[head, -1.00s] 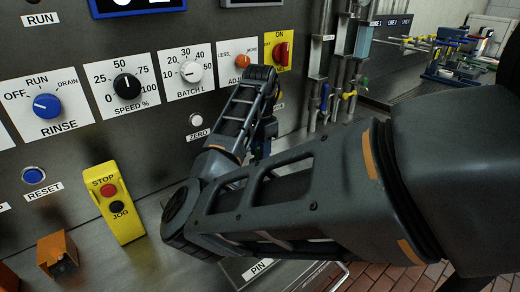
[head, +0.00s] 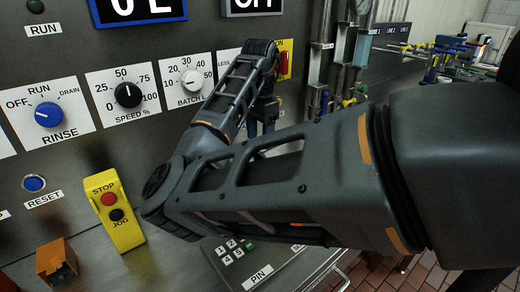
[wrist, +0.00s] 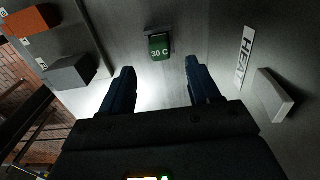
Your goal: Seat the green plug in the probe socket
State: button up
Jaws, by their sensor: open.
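A small green plug (wrist: 159,47) marked "30 C" shows at the top middle of the wrist view, against a grey metal surface with a dark part behind its upper edge. My gripper (wrist: 159,68) is open, with one dark blue finger to the left of the plug and one to the right. The fingertips are a little short of it in the picture, and nothing is between them. In the head view my arm hides most of the gripper, and I cannot make out the green plug. I cannot identify the probe socket in either view.
In the wrist view an orange block (wrist: 32,20) and a grey block (wrist: 72,71) are at the left; a "HEAT" label (wrist: 244,57) and a pale lever-like piece (wrist: 275,95) are at the right. The head view shows a yellow stop/jog box (head: 114,211) and a keypad (head: 235,250).

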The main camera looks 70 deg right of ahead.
jog(key=shift+r, duration=2.35)
